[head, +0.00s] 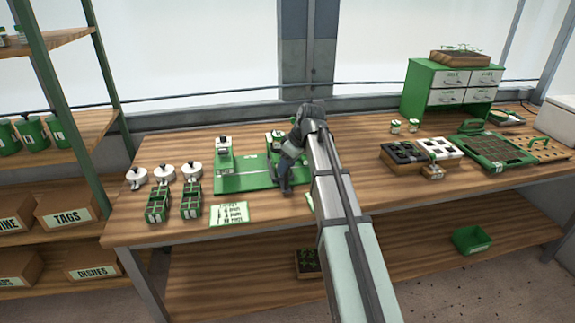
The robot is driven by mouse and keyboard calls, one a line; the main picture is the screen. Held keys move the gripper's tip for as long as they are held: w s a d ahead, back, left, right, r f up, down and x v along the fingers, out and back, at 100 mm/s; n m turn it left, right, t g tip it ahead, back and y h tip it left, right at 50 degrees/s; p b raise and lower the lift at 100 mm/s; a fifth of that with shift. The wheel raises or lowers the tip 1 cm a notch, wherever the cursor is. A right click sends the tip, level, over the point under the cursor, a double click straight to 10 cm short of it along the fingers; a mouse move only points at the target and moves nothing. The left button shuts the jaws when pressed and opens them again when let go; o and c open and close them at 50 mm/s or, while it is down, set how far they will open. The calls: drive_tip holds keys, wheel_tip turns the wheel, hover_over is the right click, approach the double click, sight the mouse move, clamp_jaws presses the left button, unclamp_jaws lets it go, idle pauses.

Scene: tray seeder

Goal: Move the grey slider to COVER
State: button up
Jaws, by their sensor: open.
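The green tray seeder (247,181) lies on the wooden bench, left of the middle in the head view. It has one raised green unit with a pale top (223,148) at its left and another (273,140) at its right, partly behind my arm. My gripper (285,188) is open and points down over the right part of the green base. I cannot tell whether it touches anything. The grey slider and the COVER mark are too small to make out or are hidden by my gripper and wrist.
Several white pots (165,173), two green cell trays (190,200) and a printed card (229,213) lie left and in front. Black and white seed trays (403,155) and a green drawer cabinet (452,92) stand to the right.

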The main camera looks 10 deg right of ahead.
drive_tip(key=shift+f, duration=0.1)
clamp_jaws()
idle(0.5)
